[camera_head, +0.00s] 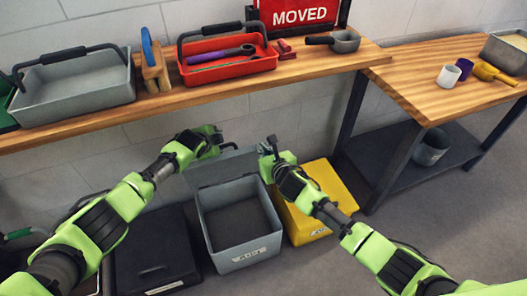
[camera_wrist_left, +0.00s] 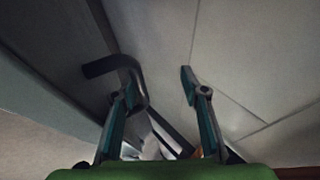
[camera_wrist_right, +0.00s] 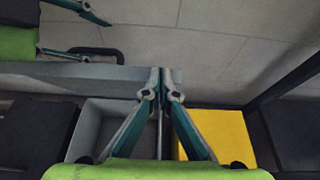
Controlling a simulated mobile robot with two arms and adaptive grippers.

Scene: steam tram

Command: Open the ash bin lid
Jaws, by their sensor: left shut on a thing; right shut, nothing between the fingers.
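The grey ash bin (camera_head: 246,248) stands on the floor at the centre of the head view, its dark inside showing. Its grey lid (camera_head: 225,168) is raised, tilted up at the bin's back edge, and shows nearly edge-on in the right wrist view (camera_wrist_right: 75,72). My left gripper (camera_head: 217,140) is at the lid's far side, shut on a dark bent handle (camera_wrist_left: 138,90) that shows between its fingers. My right gripper (camera_head: 268,147) is shut and empty beside the lid's right end; its fingertips (camera_wrist_right: 161,75) meet there. Whether they touch the lid I cannot tell.
A yellow bin (camera_head: 325,205) stands close on the right and a black bin (camera_head: 155,260) on the left. A wooden bench (camera_head: 165,105) with a grey tray (camera_head: 75,92) and red toolbox (camera_head: 235,68) runs above. The wall is close behind. Floor is free at lower right.

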